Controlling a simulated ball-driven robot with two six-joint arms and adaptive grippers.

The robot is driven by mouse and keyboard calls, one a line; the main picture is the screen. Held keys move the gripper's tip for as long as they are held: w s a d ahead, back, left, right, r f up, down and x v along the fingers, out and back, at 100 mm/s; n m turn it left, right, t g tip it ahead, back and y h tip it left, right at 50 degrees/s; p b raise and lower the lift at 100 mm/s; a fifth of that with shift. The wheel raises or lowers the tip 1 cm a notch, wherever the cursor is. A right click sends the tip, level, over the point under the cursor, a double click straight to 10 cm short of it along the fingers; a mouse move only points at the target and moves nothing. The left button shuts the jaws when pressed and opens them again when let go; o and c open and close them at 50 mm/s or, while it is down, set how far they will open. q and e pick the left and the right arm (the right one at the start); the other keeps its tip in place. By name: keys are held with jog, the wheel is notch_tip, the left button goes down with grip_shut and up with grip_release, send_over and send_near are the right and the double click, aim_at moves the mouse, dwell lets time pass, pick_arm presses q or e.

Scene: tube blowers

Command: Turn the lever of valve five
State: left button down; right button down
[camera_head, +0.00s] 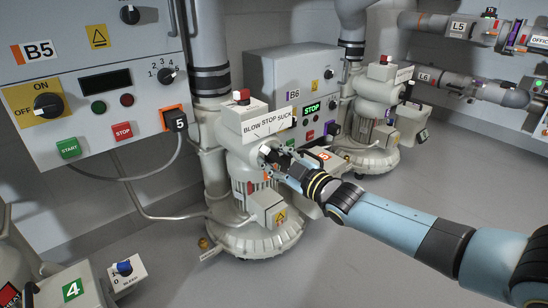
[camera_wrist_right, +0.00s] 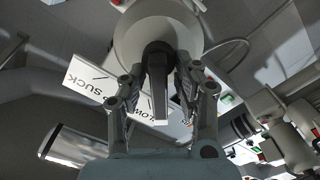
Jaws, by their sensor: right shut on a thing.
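The valve (camera_head: 235,150) sits on a grey blower in the middle of the head view. Its plate (camera_head: 268,122) reads BLOW, STOP, SUCK, and the plate also shows upside down in the right wrist view (camera_wrist_right: 82,85). The dark lever (camera_wrist_right: 157,75) stands out from a round hub, between the fingers of my right gripper (camera_wrist_right: 160,88). My right gripper (camera_head: 275,158) is shut on the lever; in the head view the fingers hide most of it. An orange label 5 (camera_head: 320,154) shows just behind the gripper. My left gripper is out of view.
The B5 panel (camera_head: 95,75) stands left, with a connector marked 5 (camera_head: 178,122). A B6 panel (camera_head: 290,80) and a second blower (camera_head: 372,110) stand behind right. A box marked 4 (camera_head: 72,288) is at lower left.

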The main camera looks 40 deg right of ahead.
jog(key=shift+r+m, duration=0.15)
jog(key=shift+m, duration=0.15)
jog(key=m, duration=0.1)
jog(key=m+p, duration=0.1)
jog(key=m, duration=0.1)
jog(key=shift+d+r, duration=0.15)
jog(key=shift+d, duration=0.05)
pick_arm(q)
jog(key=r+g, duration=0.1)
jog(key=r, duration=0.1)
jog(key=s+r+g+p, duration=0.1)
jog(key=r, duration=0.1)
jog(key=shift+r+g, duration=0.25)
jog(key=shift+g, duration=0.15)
pick_arm(e)
jog(key=m, duration=0.4)
jog(key=shift+d, duration=0.3)
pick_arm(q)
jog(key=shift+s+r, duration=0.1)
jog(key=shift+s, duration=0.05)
pick_arm(e)
jog(key=shift+m, duration=0.4)
jog(key=c, duration=1.3)
grip_release()
jog(key=shift+d, duration=0.1)
